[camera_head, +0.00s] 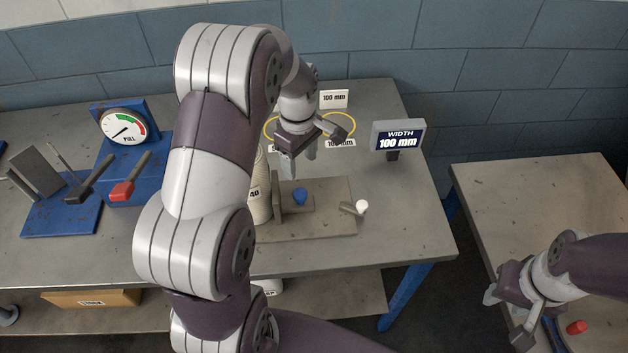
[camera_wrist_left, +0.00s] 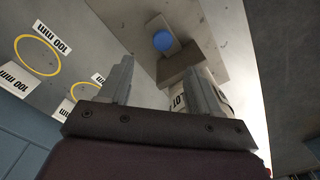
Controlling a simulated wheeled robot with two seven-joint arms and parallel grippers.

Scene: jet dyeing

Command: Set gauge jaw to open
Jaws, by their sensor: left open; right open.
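The width gauge is a grey-brown plate (camera_head: 335,215) on the table with an upright jaw block (camera_head: 278,193), a blue knob (camera_head: 300,197) and a lever with a white ball end (camera_head: 361,206). In the left wrist view the blue knob (camera_wrist_left: 162,41) shows beyond the fingers, with a block (camera_wrist_left: 180,64) below it. My left gripper (camera_head: 299,160) is open and empty, above and behind the gauge plate, apart from the knob. My right gripper (camera_head: 505,316) is open at the right table, away from the gauge. My left arm hides part of the gauge's left side.
A display (camera_head: 397,137) reads WIDTH 100 mm. Yellow rings (camera_head: 340,126) with 100 mm labels lie behind the gauge. A pale cylinder (camera_head: 260,190) stands left of it. A dial (camera_head: 123,126) and red-handled lever (camera_head: 125,190) are further left. A red knob (camera_head: 577,327) is near my right gripper.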

